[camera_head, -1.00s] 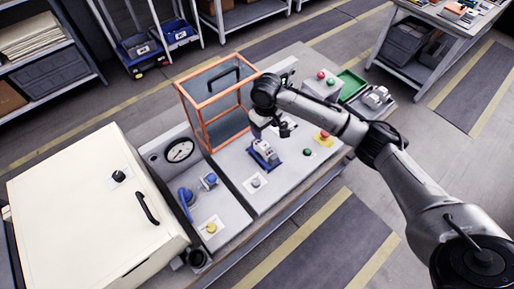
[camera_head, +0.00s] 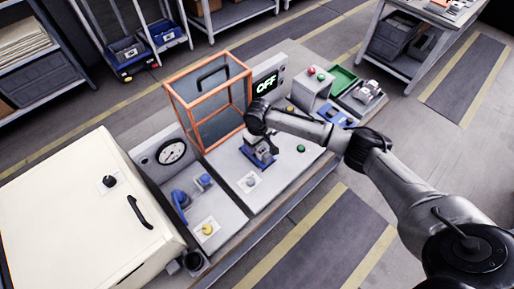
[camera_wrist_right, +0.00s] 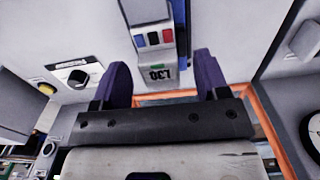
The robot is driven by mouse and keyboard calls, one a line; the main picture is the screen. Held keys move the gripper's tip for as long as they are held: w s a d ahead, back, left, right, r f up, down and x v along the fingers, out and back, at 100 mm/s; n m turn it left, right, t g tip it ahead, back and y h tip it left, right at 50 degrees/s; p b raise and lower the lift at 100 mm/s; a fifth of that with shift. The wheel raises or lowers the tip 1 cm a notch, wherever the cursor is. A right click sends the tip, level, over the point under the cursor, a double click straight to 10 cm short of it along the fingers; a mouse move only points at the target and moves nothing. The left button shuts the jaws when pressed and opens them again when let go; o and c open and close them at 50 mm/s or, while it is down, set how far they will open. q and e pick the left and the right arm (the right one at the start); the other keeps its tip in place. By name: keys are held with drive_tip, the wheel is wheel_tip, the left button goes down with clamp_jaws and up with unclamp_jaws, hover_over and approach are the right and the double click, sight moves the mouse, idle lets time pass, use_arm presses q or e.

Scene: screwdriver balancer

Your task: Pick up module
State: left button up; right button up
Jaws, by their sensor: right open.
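A grey module (camera_head: 259,147) sits upright in a blue holder (camera_head: 266,162) on the grey bench panel. My left gripper is not in view.
An orange-framed clear guard (camera_head: 210,100) stands close behind the module. An OFF display (camera_head: 267,84), a green tray (camera_head: 343,80) and another grey device (camera_head: 367,91) lie further right. A cream cabinet (camera_head: 80,205) and dial gauge (camera_head: 172,152) are to the left.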

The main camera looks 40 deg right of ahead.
drive_tip(key=shift+f, duration=1.4)
drive_tip(key=shift+c, duration=0.5)
clamp_jaws()
wheel_tip(320, 180, up, 9)
drive_tip(key=shift+f+p, duration=0.1)
drive_tip(key=shift+p, duration=0.35)
drive_tip(key=shift+r, duration=0.7)
